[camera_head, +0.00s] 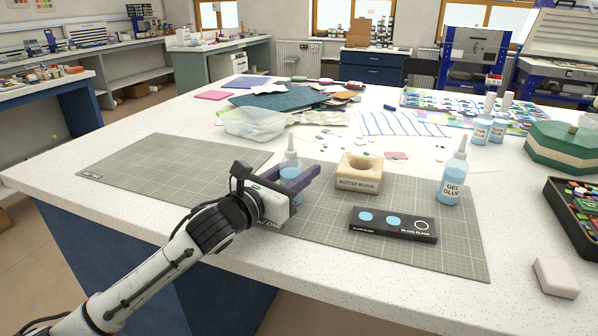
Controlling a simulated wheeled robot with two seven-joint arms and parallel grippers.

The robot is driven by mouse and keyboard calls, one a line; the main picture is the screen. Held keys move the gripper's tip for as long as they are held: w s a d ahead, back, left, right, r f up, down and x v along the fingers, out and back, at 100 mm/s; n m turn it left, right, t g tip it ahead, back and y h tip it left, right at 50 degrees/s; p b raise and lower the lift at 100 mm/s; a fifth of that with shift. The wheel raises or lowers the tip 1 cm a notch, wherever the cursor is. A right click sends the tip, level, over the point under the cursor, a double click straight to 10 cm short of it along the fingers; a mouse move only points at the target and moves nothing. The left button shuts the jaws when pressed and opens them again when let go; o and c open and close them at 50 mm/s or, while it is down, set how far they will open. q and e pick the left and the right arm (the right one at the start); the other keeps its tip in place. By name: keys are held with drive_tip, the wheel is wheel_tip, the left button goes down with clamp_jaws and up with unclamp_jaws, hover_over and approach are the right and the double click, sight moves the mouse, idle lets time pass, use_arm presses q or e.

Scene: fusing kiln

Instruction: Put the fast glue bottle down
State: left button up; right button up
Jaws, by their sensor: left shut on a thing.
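My left gripper (292,180) is shut on a clear bottle with blue liquid and a pale nozzle, the fast glue bottle (291,161). The bottle looks upright; its label and base are hidden behind the gripper, so I cannot tell whether it touches the mat. To its right stands the wooden bottle block (358,184), its round hole empty. A gel glue bottle (452,180) stands upright farther right on the mat. My right gripper is not in view.
A black tray (393,229) with two blue discs and a white ring lies in front of the block. The grey mat (165,170) is clear on the left. Two slow glue bottles (482,128) (500,124) stand at the back right. A white block (556,277) sits front right.

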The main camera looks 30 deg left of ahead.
use_arm(q)
drive_tip(key=o, duration=0.6)
drive_tip(key=shift+o, duration=0.2)
drive_tip(key=shift+r, duration=0.15)
drive_tip(key=shift+s, duration=0.3)
drive_tip(key=s, duration=1.1)
drive_tip(key=shift+s+a, duration=0.1)
drive_tip(key=shift+s, duration=0.1)
